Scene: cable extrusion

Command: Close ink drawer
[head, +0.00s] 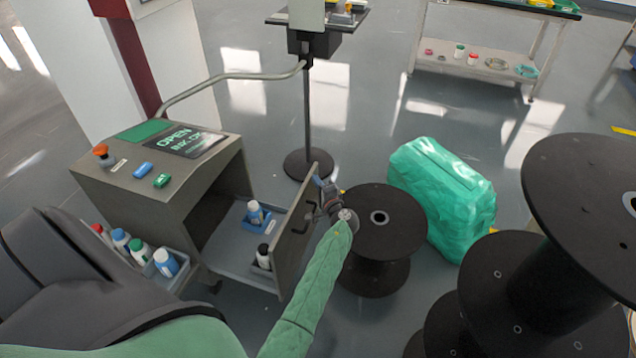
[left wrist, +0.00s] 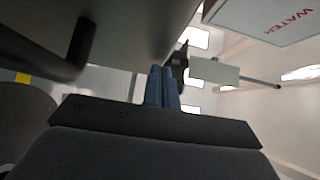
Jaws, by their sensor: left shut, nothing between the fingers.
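The ink drawer (head: 226,257) is pulled out of the grey cabinet (head: 165,205), with bottles standing inside. Its front panel (head: 288,262) faces right and carries a dark handle (head: 298,217). My left gripper (head: 323,186) is at the far upper corner of the panel, on its outer side. In the left wrist view, the blue fingers (left wrist: 162,88) are together and empty, close to the panel (left wrist: 130,30); the handle (left wrist: 72,52) shows at the left. I cannot tell whether the fingers touch the panel. My right gripper is out of view.
Black cable spools (head: 385,222) stand just right of my left arm, with a green wrapped bundle (head: 440,195) behind. A metal stand (head: 306,120) rises beyond the drawer. A tray of bottles (head: 165,268) sits at the cabinet's left front. Open floor lies behind.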

